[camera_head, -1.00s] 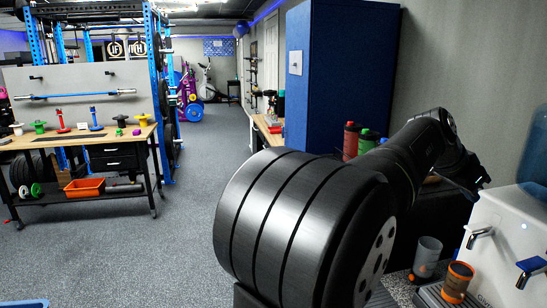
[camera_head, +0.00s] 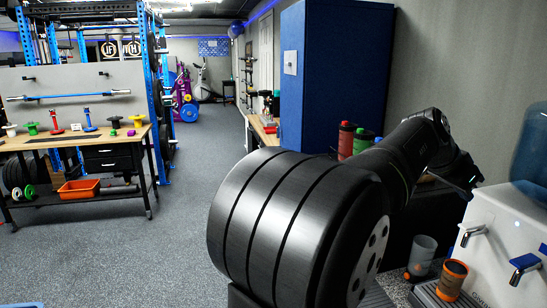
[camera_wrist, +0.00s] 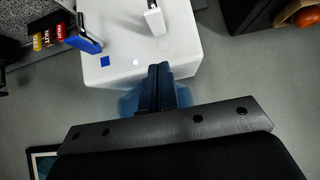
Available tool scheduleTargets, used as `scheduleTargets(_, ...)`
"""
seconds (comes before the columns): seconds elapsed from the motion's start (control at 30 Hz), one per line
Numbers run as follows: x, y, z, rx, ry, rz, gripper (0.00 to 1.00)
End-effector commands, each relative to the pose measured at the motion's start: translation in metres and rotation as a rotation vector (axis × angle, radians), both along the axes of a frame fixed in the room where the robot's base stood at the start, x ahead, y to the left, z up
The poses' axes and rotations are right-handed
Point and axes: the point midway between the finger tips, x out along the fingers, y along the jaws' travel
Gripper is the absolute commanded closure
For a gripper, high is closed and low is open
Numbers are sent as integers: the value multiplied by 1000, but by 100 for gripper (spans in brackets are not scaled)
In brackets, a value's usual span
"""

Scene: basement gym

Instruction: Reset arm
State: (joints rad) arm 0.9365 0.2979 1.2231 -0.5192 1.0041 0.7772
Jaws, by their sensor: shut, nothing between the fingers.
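My gripper (camera_head: 474,182) is at the far right in the head view, at the end of my black arm, close to the upper left edge of the white water dispenser (camera_head: 497,228). In the wrist view my gripper (camera_wrist: 160,70) is shut, its dark fingers together with nothing between them. There the fingertips overlap the edge of the white dispenser (camera_wrist: 118,28); whether they touch it I cannot tell.
The dispenser has a metal tap (camera_head: 474,234), a blue-levered tap (camera_head: 524,264) and a blue bottle (camera_head: 532,155) on top. A grey cup (camera_head: 422,252) and an orange-and-dark cup (camera_head: 452,280) stand below. Red and green bottles (camera_head: 346,138) are behind my arm.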

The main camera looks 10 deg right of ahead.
Motion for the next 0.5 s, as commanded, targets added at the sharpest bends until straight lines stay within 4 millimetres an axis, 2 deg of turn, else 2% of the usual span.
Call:
scheduleTargets(0.3,0,46,45,2,1,1,100)
scheduleTargets(0.5,3,86,29,38,22,98,100)
